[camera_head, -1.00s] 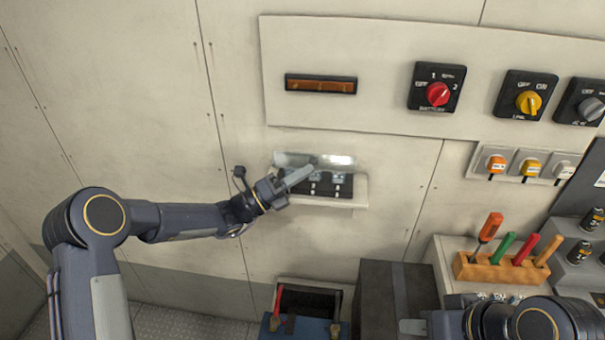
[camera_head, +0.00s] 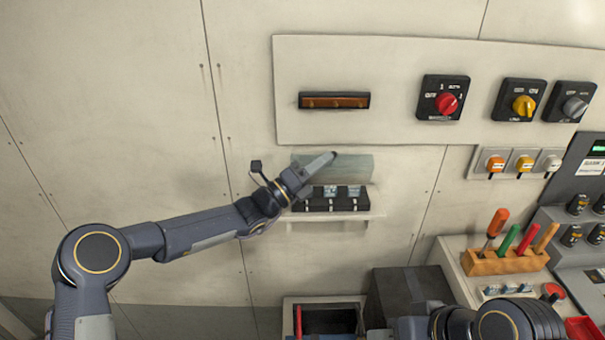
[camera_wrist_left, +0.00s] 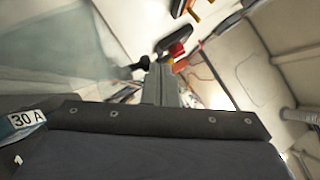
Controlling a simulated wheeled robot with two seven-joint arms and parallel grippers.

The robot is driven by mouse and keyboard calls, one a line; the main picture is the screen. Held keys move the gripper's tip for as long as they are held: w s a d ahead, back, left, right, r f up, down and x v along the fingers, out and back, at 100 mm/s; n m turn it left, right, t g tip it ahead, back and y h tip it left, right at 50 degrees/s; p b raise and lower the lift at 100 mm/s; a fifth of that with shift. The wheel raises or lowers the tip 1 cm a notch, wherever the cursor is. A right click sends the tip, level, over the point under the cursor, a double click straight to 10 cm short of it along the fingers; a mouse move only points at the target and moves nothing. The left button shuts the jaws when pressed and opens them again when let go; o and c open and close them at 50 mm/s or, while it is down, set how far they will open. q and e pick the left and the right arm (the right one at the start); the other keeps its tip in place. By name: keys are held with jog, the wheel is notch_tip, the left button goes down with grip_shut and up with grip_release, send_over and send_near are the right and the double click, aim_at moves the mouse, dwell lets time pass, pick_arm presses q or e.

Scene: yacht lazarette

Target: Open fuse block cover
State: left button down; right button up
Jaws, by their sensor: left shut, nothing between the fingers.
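The fuse block (camera_head: 330,199) is a black block with pale fuses on a small white shelf on the wall. Its clear cover (camera_head: 358,168) stands raised above the block, close to the wall. My left gripper (camera_head: 333,156) is shut and empty, its fingertips in front of the cover's upper edge; I cannot tell if they touch it. In the left wrist view the cover is a see-through panel (camera_wrist_left: 55,45) at the left, and a "30 A" fuse label (camera_wrist_left: 27,119) shows below it. My right arm (camera_head: 470,322) is at the bottom edge; its fingers do not show clearly.
A wall panel above holds a brown-fronted strip (camera_head: 334,100) and rotary switches such as the red one (camera_head: 447,104). A wooden rack (camera_head: 503,261) of coloured-handled tools stands at lower right. A dark box (camera_head: 408,292) is below. The wall at left is clear.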

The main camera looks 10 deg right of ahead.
pick_arm(q)
jog(key=shift+w+d+r+n+t+y+p, duration=0.45)
jog(key=shift+w+d+r+n+y, duration=0.2)
jog(key=shift+w+r+n, duration=0.3)
jog(key=shift+w+r+n+y, duration=0.15)
jog(key=shift+w+n+y, duration=0.2)
jog(key=shift+n, duration=0.4)
jog(key=shift+w+d+r+n+y, duration=0.15)
jog(key=shift+w+n+y, duration=0.35)
jog(key=shift+w+n, duration=0.25)
